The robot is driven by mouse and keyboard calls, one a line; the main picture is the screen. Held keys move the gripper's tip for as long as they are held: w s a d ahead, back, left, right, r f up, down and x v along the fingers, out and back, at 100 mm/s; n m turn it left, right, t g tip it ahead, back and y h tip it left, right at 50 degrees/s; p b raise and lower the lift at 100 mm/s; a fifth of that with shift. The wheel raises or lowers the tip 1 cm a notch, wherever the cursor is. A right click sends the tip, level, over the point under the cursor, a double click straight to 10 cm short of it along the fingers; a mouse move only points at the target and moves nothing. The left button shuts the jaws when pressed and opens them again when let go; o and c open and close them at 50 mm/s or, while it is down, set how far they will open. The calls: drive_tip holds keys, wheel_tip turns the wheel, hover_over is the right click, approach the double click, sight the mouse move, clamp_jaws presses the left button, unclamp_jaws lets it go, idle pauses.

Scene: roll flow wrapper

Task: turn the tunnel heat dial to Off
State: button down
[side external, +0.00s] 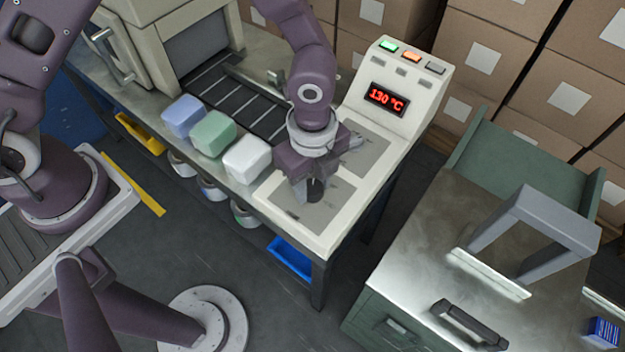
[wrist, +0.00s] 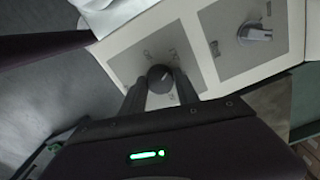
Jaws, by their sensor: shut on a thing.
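The tunnel heat dial (wrist: 160,78) is a dark round knob on a grey panel plate (wrist: 130,60) in the wrist view. A light pointer line shows on its top, angled toward the upper right. Small marks surround it, too small to read. My gripper (wrist: 160,88) has its two dark fingers on either side of the dial, shut on it. In the side view, my gripper (side external: 314,190) reaches down to the front plate of the cream control panel (side external: 262,196), and the dial is mostly hidden there. The red display (side external: 387,99) reads 130 °C.
A second control with a light handle (wrist: 255,32) sits on the neighbouring plate. Blue, green and white (side external: 246,157) blocks stand left of my gripper by the conveyor (side external: 225,95). Lit green (side external: 389,45) and orange buttons top the display housing. A green cabinet stands right.

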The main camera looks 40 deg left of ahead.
sight(312, 187)
drive_tip(key=shift+n, duration=0.3)
drive_tip(key=n, duration=0.5)
drive_tip(key=shift+n, duration=0.3)
drive_tip(key=n, duration=0.5)
drive_tip(key=shift+n, duration=0.3)
drive_tip(key=c, duration=0.9)
unclamp_jaws()
wheel_tip(312, 187, up, 7)
drive_tip(key=shift+r, duration=0.1)
